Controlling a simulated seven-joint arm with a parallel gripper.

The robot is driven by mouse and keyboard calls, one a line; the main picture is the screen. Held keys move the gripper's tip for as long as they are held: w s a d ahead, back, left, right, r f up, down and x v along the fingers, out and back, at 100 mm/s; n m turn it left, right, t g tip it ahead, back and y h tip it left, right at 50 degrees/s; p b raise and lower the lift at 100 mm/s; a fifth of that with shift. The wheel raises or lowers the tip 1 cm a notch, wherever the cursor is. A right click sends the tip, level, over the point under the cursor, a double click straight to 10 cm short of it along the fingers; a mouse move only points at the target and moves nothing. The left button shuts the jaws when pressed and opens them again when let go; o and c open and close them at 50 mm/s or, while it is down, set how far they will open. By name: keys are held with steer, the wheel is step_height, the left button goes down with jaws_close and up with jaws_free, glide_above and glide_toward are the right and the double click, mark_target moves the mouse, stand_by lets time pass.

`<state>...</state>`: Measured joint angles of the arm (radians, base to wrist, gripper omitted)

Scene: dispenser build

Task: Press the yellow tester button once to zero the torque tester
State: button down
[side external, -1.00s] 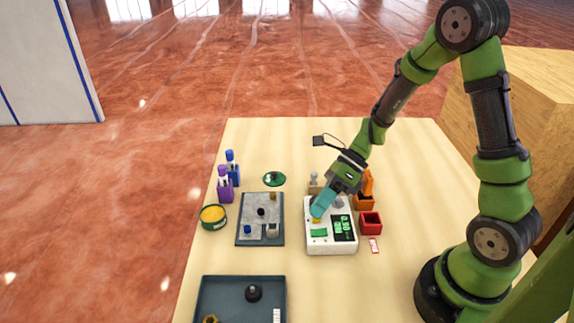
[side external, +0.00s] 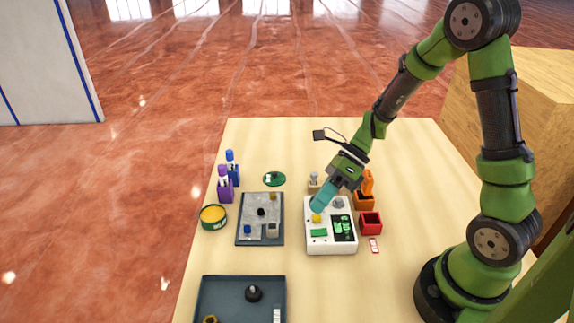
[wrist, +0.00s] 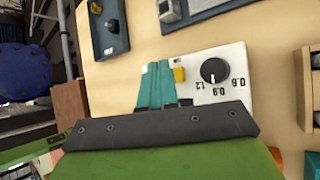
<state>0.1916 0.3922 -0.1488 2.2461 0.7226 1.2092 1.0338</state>
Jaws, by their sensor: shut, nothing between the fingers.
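The white torque tester (side external: 330,246) stands on the table, with a dark screen (side external: 343,228) showing green marks, a green patch (side external: 319,233) and a grey knob (side external: 338,202). The yellow tester button (side external: 316,218) is on its top near the left edge. In the wrist view the button (wrist: 179,75) lies just right of my fingertips, beside the dark knob (wrist: 214,70). My gripper (side external: 318,207) has teal fingers, shut with nothing between them. The tips are just above and behind the button, apart from it in the side view.
A grey tray (side external: 240,238) with small parts lies left of the tester. A red bin (side external: 370,223) and orange bins (side external: 364,202) stand to its right. Purple and blue bottles (side external: 226,186), a yellow-topped tin (side external: 213,217) and a dark tray (side external: 230,304) are further left.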

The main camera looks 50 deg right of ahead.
steer(key=shift+r, duration=2.55)
steer(key=n, duration=0.1)
step_height(320, 180, up, 9)
steer(key=n+t+h, duration=0.4)
steer(key=n+h, duration=0.3)
steer(key=n, duration=1.5)
glide_above(329, 220)
steer(key=s, duration=0.5)
steer(key=shift+n+t, duration=0.9)
steer(key=shift+s+a+r, duration=0.1)
steer(key=shift+s+r, duration=0.2)
steer(key=shift+r, duration=0.35)
steer(key=shift+s+r, duration=0.3)
steer(key=shift+r, duration=0.35)
steer(key=shift+s+a+r, duration=0.1)
steer(key=shift+s+r, duration=0.2)
steer(key=shift+r, duration=0.35)
